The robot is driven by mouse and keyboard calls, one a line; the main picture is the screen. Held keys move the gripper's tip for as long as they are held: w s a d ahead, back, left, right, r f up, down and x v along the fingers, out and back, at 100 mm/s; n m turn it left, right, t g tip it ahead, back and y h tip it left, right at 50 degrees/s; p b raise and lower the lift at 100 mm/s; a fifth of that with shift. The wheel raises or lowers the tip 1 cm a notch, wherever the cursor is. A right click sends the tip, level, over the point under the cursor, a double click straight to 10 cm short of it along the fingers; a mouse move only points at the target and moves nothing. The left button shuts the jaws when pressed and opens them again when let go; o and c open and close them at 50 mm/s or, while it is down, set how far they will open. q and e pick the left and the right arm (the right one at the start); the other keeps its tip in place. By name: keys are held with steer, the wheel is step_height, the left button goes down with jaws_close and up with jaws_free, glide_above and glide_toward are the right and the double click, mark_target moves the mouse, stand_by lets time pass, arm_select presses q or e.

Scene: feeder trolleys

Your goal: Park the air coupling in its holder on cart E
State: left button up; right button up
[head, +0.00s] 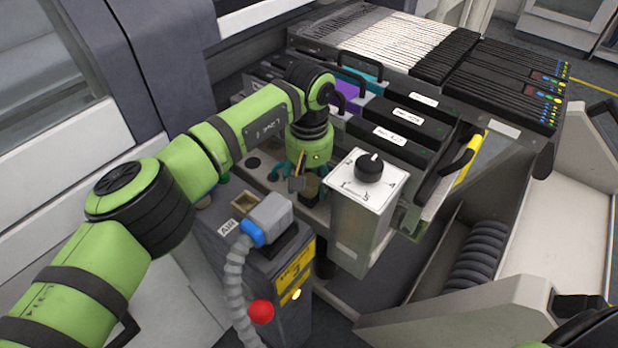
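The air coupling (270,214) looks like a light grey block with a blue collar on a ribbed grey hose. It sits on a dark seat on top of a dark grey post (225,255) with an "AIR" label and a yellow plate reading 3. My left gripper (303,188) points down just behind and right of the coupling, apart from it in the picture, close to the cart's front ledge. Its fingers are small and partly merged with the parts behind, so their opening is unclear. A holder marked for cart E cannot be identified. My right gripper is not visible.
A cart (400,150) carries dark feeders with white labels and black handles. A white-topped box with a black knob (369,168) stands right of my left gripper. A square tan recess (243,201) lies beside the coupling.

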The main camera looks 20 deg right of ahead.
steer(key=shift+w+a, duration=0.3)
